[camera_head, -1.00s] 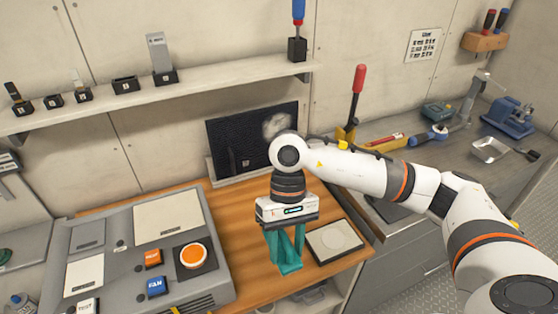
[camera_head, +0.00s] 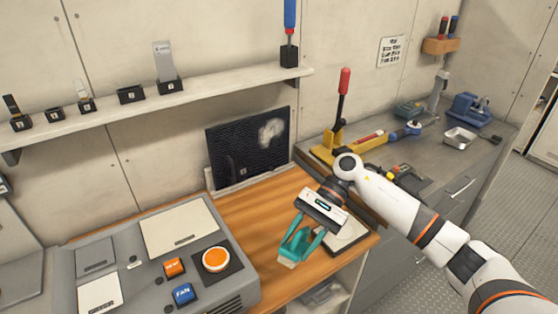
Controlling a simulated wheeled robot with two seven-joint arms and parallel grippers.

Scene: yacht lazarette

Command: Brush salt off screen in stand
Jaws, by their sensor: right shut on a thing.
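The dark screen (camera_head: 232,150) stands upright, leaning slightly back, in a pale stand (camera_head: 225,188) at the back of the wooden bench. A whitish salt patch (camera_head: 271,131) shows on its upper right. My right gripper (camera_head: 289,259), with teal fingers, is in front of the screen and below it, apart from it, over the wooden top. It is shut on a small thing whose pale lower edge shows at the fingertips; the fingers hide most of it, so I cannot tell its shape. My left gripper is not in view.
A grey console with an orange button (camera_head: 216,259) stands at left. A pale square pad (camera_head: 346,237) lies behind my right gripper. The shelf (camera_head: 190,88) above carries several black holders, one apparently empty (camera_head: 131,95). A red-handled lever (camera_head: 343,95) stands right of the screen.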

